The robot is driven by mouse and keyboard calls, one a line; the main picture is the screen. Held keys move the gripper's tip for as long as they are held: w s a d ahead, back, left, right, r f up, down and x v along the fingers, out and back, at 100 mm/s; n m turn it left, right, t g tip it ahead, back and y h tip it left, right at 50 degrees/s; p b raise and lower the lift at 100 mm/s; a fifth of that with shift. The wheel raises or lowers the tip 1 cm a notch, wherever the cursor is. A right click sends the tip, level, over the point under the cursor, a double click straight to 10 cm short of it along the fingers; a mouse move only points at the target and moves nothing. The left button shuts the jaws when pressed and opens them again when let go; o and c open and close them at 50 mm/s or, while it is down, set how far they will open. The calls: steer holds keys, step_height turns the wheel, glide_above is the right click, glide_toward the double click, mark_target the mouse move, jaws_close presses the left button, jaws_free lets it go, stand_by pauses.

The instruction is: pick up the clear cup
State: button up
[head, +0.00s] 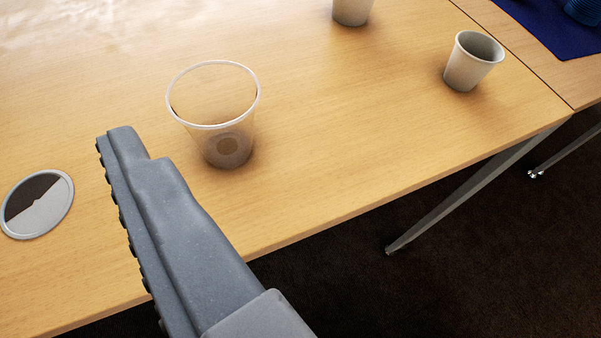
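The clear cup (213,105) stands upright on the wooden table in the upper left-middle of the head view. It is see-through with a pale rim, and its base looks darker. One grey finger of my gripper (122,138) reaches up from the bottom of the view, its tip left of and below the cup in the picture. Its ribbed side faces left, with nothing against it. The other finger is not in view. The finger's tip appears apart from the cup.
A white cup (468,68) stands near the table's right corner, and another white cup (351,10) is cut off at the top. A round grey-rimmed disc (38,222) lies at left. A blue mat (550,22) is at upper right. The table's front edge drops to dark floor.

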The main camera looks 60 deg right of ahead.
steer(key=s+d+f+m+g+h+p, duration=0.1)
steer(key=s+d+f+h+p, duration=0.1)
steer(key=s+d+f+h, duration=0.4)
steer(key=y+p, duration=0.2)
glide_toward(208, 79)
steer(key=b+x, duration=0.1)
steer(key=x, duration=0.3)
steer(key=shift+w+d+b, duration=0.2)
steer(key=shift+b, duration=0.2)
steer(key=shift+w+d, duration=0.15)
steer(key=shift+w, duration=0.15)
steer(key=c, duration=1)
